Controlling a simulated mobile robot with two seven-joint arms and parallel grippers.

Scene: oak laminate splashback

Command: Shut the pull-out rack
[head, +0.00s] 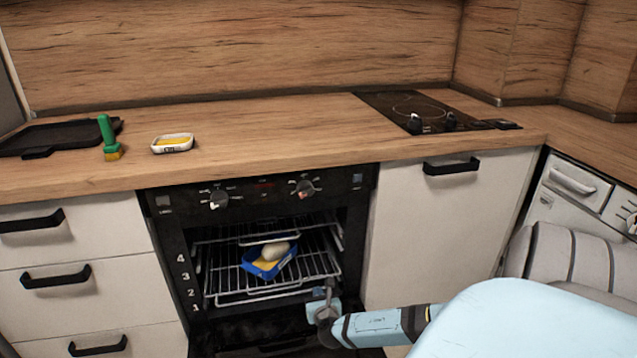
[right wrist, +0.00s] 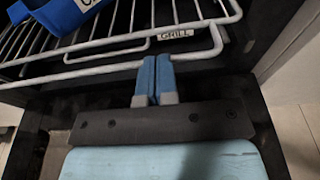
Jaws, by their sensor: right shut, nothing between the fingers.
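The pull-out rack (head: 218,279) is a wire oven shelf inside the open black oven (head: 170,240), and its front part sticks out. A blue tray (head: 252,267) with a pale roundish item and something yellow sits on it. My right gripper (head: 326,295) is at the rack's front right corner. In the right wrist view my right gripper (right wrist: 154,72) is shut and empty, its blue fingertips at the front wire of the rack (right wrist: 95,53), by a "GRILL" label; whether they touch is unclear. My left gripper is not seen.
The oven door (head: 270,335) hangs open below the rack. The counter holds a black tray (head: 50,138), a green-handled brush (head: 106,135), a small white dish (head: 172,143) and a hob (head: 420,110). White drawers (head: 75,240) and a cupboard (head: 440,220) flank the oven.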

